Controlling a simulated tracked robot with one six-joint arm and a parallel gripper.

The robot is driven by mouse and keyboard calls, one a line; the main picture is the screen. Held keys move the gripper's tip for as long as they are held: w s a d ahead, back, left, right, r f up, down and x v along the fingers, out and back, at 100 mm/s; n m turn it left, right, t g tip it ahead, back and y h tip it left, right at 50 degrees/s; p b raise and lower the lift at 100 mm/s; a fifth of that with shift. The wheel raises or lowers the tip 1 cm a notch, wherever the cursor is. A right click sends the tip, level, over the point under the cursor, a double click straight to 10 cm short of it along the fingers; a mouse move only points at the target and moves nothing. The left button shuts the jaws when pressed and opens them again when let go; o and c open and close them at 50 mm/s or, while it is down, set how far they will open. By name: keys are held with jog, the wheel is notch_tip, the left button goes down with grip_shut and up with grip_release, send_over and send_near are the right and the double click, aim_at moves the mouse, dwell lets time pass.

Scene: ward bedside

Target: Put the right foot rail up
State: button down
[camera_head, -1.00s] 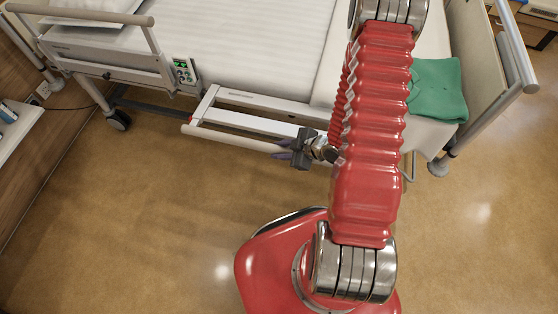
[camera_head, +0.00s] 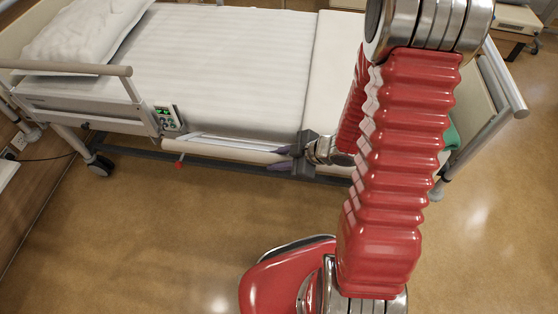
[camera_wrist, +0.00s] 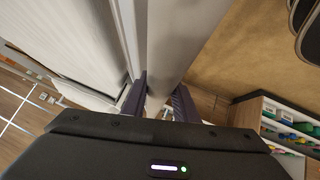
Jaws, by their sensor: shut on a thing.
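The right foot rail (camera_head: 232,152) is a pale cream bar with white supports along the near side of the bed, close beside the mattress edge. My gripper (camera_head: 286,152) is at its right-hand end, near the foot of the bed, and is shut on the bar. In the wrist view the rail (camera_wrist: 172,45) runs between the two dark fingers of my gripper (camera_wrist: 160,98). My red arm hides what lies right of the gripper. Whether the rail is latched cannot be told.
The head-side rail (camera_head: 70,68) stands upright at the left, with a control panel (camera_head: 168,117) at its end. The footboard (camera_head: 497,95) is at the right. A green cloth (camera_head: 452,137) shows behind my arm. The floor (camera_head: 150,220) in front is clear.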

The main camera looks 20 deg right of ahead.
jog(key=shift+w+a+r, duration=0.15)
jog(key=shift+w+r, duration=0.15)
jog(key=shift+r, duration=0.05)
jog(key=c, duration=1.4)
grip_release()
jog(key=shift+s+f, duration=0.1)
jog(key=shift+s, duration=0.05)
jog(key=shift+s+d+r, duration=0.25)
jog(key=shift+d+r, duration=0.05)
jog(key=shift+d, duration=0.1)
jog(key=shift+s+d, duration=0.25)
jog(key=s+d, duration=0.7)
jog(key=d, duration=0.1)
jog(key=shift+s+d, duration=0.2)
jog(key=shift+s, duration=0.15)
